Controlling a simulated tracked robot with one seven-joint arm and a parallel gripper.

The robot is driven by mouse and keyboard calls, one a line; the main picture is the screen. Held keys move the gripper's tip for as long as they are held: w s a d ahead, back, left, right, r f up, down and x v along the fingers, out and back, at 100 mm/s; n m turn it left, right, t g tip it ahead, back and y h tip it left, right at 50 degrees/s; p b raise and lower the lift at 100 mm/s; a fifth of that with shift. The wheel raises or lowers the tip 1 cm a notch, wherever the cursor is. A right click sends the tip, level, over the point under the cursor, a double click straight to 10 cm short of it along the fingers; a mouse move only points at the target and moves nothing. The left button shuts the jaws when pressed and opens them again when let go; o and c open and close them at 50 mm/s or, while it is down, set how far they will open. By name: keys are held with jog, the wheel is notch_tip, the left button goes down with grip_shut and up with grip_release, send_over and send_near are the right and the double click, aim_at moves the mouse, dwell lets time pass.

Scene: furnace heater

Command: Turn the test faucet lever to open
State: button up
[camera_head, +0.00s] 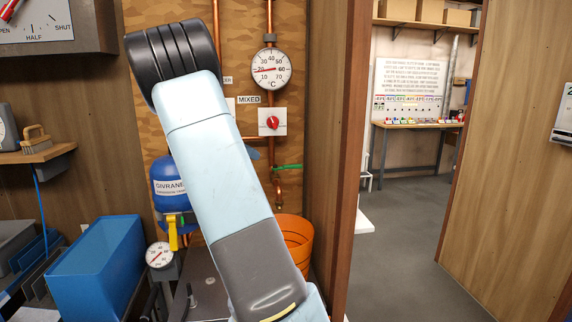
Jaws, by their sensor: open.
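A green lever (287,167) sits on a vertical copper pipe on the wood-patterned wall, right of my arm. It lies about level, pointing right, crosswise to the pipe. I take it for the test faucet lever. The copper outlet (278,205) below it ends above an orange bucket (294,235). My arm rises through the middle of the picture and hides part of the pipework and the bucket's left side. My gripper cannot be made out in this view.
A dial thermometer (271,69) and a red knob (272,122) are above the lever. A blue tank (170,185) with a yellow handle (172,236), a gauge (160,255) and a blue bin (98,270) stand left. A wooden post (335,150) borders the right; open floor lies beyond.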

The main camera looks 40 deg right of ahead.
aim_at(293, 165)
jog(key=shift+m+g+h, duration=0.4)
jog(key=shift+m+h, duration=0.2)
jog(key=shift+m, duration=0.2)
jog(key=x, duration=0.4)
jog(key=w+x, duration=0.1)
jog(key=x, duration=0.3)
jog(key=d+x, duration=0.1)
jog(key=x, duration=0.4)
jog(key=shift+w+d, duration=0.15)
jog(key=shift+w, duration=0.25)
jog(key=shift+r, duration=0.1)
grip_shut()
